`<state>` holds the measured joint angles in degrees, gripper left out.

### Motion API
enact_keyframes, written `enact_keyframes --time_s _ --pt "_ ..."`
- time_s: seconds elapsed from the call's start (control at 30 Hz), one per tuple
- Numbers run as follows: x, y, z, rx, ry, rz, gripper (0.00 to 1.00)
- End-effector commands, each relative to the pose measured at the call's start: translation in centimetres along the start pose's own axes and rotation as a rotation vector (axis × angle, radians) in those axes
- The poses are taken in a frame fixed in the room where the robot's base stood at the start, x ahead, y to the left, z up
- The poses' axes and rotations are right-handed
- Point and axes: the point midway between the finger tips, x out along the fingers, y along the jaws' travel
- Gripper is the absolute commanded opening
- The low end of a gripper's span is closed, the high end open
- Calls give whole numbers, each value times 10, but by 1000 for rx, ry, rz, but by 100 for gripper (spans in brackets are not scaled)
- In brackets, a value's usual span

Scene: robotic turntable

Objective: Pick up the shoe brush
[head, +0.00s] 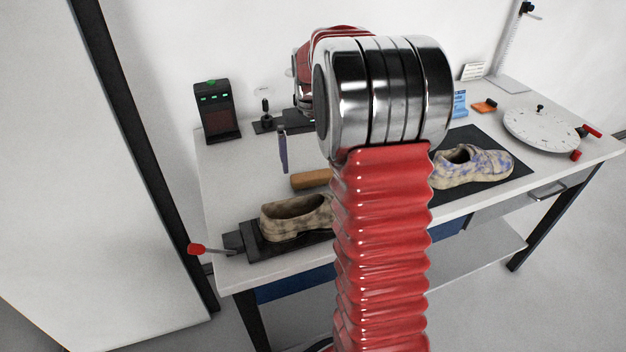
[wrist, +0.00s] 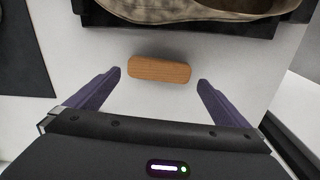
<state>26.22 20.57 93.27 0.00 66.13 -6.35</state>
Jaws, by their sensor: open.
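The shoe brush, with a brown wooden back (wrist: 160,69), lies on the white tabletop in the wrist view. In the head view the brush (head: 309,180) lies behind the left shoe, its right end hidden by my arm. My gripper (wrist: 160,77) is open, with its two purple fingers apart; the brush appears between the fingertips, with a gap on each side. In the head view one finger (head: 283,151) hangs above and left of the brush; the rest of my gripper is mostly hidden. The bristles are not visible.
A worn shoe (head: 292,217) sits on a black holder (head: 262,247) with a red-knobbed lever, close to the brush. Another shoe (head: 474,167) stands on a dark mat (head: 518,173). A black device (head: 217,111) and round white turntable (head: 541,130) stand farther off.

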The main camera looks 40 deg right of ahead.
Motion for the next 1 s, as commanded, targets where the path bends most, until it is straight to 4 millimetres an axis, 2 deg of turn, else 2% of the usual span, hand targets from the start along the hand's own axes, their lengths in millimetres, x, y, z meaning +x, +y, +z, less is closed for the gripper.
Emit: enact_keyframes --time_s 0.17,0.5,0.6,1.0 --pt "4 0 0 0 -1 0 100" --pt "45 2 2 1 -2 0 100" --pt "51 2 2 1 -1 0 100" --pt "52 2 1 1 0 1 100"
